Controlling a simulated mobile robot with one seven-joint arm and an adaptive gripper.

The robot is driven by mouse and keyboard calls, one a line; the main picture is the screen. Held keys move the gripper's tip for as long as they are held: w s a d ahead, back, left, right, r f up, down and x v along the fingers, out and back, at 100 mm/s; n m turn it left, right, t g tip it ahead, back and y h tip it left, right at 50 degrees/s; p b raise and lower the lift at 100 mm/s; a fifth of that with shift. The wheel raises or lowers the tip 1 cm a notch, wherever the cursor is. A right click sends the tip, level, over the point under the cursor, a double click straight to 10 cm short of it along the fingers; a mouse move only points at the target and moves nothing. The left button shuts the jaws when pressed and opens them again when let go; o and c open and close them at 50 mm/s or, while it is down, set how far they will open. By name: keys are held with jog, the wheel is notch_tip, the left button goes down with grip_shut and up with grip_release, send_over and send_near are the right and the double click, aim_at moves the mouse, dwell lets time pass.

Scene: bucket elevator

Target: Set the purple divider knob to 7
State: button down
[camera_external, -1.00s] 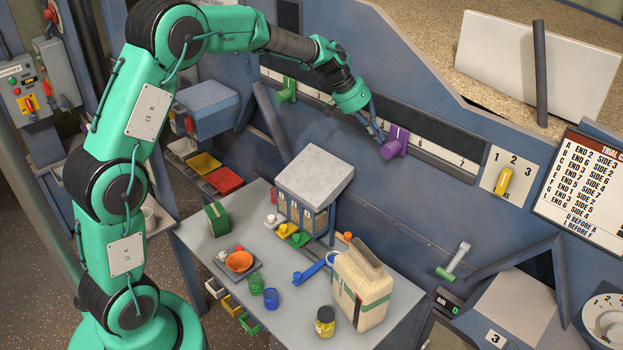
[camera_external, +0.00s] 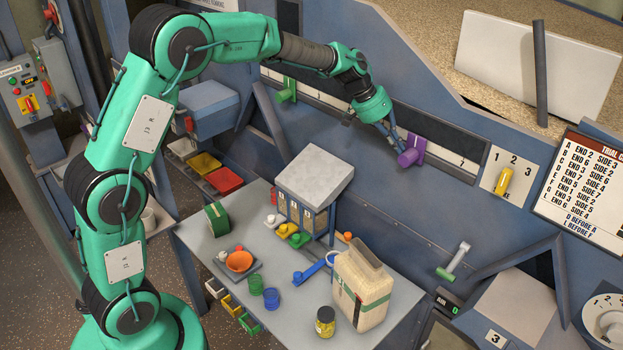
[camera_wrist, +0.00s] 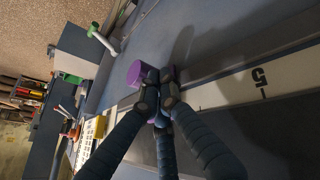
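The purple divider knob (camera_external: 411,152) sits on a long numbered scale strip (camera_external: 452,160), with the 7 visible to its right and the 6 not visible. In the wrist view the purple knob (camera_wrist: 134,73) lies left of my fingertips, and the 5 (camera_wrist: 259,77) shows on the strip to the right. My gripper (camera_external: 401,146) is at the left side of the knob, its fingers drawn together and apparently touching it. In the wrist view my gripper (camera_wrist: 160,95) has its fingertips bunched beside the knob and hides part of it.
A green knob (camera_external: 287,90) sits at the left of the strip. A yellow lever (camera_external: 504,181) on a 1-2-3 plate is to the right. The worktable (camera_external: 300,315) below holds a large jug (camera_external: 362,285) and small containers. The strip right of the purple knob is clear.

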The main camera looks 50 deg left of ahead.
jog(key=d, duration=1.4)
jog(key=shift+d+b, duration=0.35)
jog(key=shift+b, duration=0.05)
jog(key=shift+a, duration=0.15)
jog(key=a+f+b+v, duration=0.1)
jog(key=a+v, duration=0.1)
jog(key=v, duration=1)
jog(key=shift+w+a, duration=0.3)
jog(key=shift+a, duration=0.05)
jog(key=shift+r, duration=0.1)
